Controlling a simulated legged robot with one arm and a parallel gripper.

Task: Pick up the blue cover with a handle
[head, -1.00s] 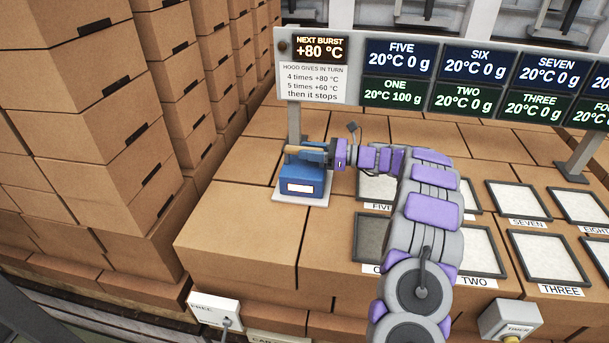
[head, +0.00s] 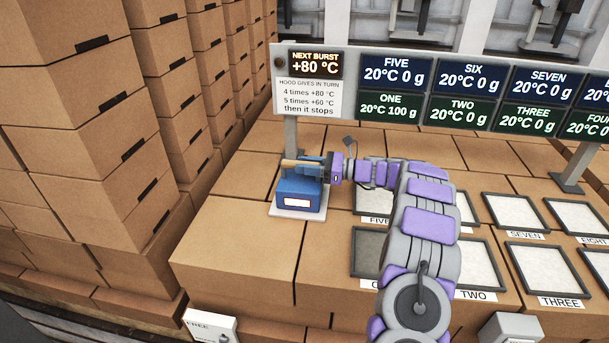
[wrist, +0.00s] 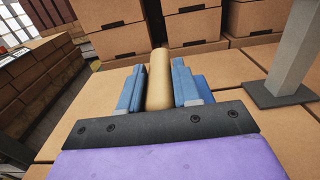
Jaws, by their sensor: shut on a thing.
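The blue cover (head: 299,195) is a box-like hood with a pale lit window on its front and a tan bar handle on top. It sits on a white plate (head: 297,214) at the left of the carton surface. My gripper (head: 312,166) reaches in from the right and is shut on the handle. In the wrist view the tan handle (wrist: 159,80) lies between the two blue fingers of my gripper (wrist: 158,88). The blue body of the cover cannot be told apart in the wrist view.
A sign board (head: 430,90) on posts stands behind, showing "NEXT BURST +80 °C" and readings. Labelled pale pads, such as TWO (head: 478,265), lie to the right. Tall carton stacks (head: 70,120) rise at left. A grey box (head: 510,328) is at the front edge.

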